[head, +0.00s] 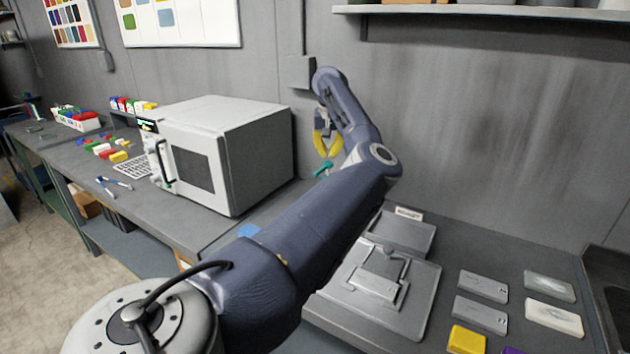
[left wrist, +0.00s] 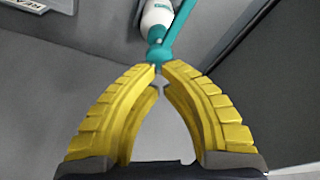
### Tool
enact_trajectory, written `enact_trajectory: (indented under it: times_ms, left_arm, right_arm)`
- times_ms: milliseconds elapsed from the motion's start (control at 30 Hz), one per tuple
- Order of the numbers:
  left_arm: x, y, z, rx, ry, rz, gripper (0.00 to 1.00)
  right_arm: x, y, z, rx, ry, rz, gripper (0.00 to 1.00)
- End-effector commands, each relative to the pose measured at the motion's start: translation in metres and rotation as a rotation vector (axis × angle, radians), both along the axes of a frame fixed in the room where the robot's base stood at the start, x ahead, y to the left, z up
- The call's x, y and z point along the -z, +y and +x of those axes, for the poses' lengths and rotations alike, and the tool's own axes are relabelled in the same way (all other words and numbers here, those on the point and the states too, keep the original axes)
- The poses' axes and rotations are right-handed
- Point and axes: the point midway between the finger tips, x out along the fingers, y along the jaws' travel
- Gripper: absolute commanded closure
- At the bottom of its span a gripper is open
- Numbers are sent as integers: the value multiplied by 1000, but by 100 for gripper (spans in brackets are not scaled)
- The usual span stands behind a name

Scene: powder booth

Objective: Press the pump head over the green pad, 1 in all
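A teal pump head (head: 323,168) shows just above my left forearm in the head view; the rest of its bottle is hidden behind my arm there. In the left wrist view, the pump head (left wrist: 165,48) and part of the white bottle (left wrist: 158,14) are just beyond the fingertips. My left gripper (head: 327,150) has yellow fingers with the tips drawn together, right by the pump head. Whether they touch it I cannot tell. My right gripper is not in view.
A white oven-like box (head: 245,140) stands on the bench to the left. A grey plate fixture (head: 420,290) is right of my arm. Several grey and white blocks and a yellow block (head: 466,340) lie further right. A grey wall is behind, with a shelf (head: 490,11) above.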

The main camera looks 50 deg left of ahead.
Motion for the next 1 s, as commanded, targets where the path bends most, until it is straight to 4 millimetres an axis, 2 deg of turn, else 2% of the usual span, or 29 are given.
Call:
enact_trajectory:
  times_ms: [1000]
  left_arm:
    - [30,0,0,0,1,-1,100]
  right_arm:
    - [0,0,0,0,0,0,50]
